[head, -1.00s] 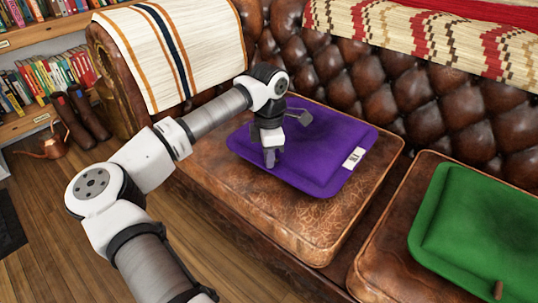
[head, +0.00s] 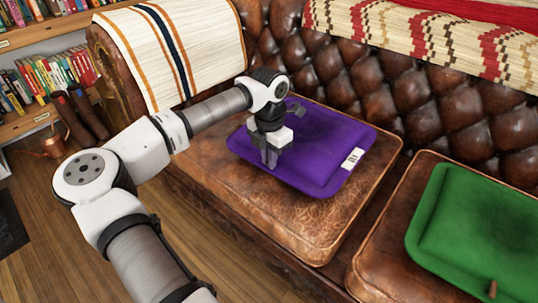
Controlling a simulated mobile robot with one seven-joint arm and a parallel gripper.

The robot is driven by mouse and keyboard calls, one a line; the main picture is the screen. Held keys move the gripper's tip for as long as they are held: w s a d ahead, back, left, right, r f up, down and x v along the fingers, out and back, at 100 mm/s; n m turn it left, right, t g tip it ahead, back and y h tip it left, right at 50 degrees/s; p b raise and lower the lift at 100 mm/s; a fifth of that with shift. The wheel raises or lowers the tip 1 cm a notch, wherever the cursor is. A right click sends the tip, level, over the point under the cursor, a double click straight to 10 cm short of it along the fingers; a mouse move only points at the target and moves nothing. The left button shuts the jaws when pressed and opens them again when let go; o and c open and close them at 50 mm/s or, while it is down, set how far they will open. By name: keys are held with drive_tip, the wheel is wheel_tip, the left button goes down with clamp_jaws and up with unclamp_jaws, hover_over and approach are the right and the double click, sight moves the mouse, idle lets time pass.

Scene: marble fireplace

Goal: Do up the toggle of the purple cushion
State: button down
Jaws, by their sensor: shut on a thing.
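The purple cushion (head: 318,152) lies flat on the left brown leather seat of the sofa, with a white label at its right edge. My gripper (head: 269,163) points down at the cushion's left front part. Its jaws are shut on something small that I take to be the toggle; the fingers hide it. I cannot tell whether the toggle is through its loop, as the loop is also not visible.
A green cushion (head: 478,225) with a brown toggle (head: 492,289) lies on the right seat. The tufted sofa back (head: 380,85) rises behind. A striped throw (head: 170,45) covers the left armrest. Bookshelves and a copper watering can (head: 53,147) stand at the left.

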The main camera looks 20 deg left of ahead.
drive_tip(key=shift+n, duration=0.7)
drive_tip(key=c, duration=1.8)
unclamp_jaws()
drive_tip(key=shift+o, duration=0.2)
wheel_tip(320, 180, up, 14)
drive_tip(key=p, duration=0.3)
drive_tip(key=shift+p, duration=0.35)
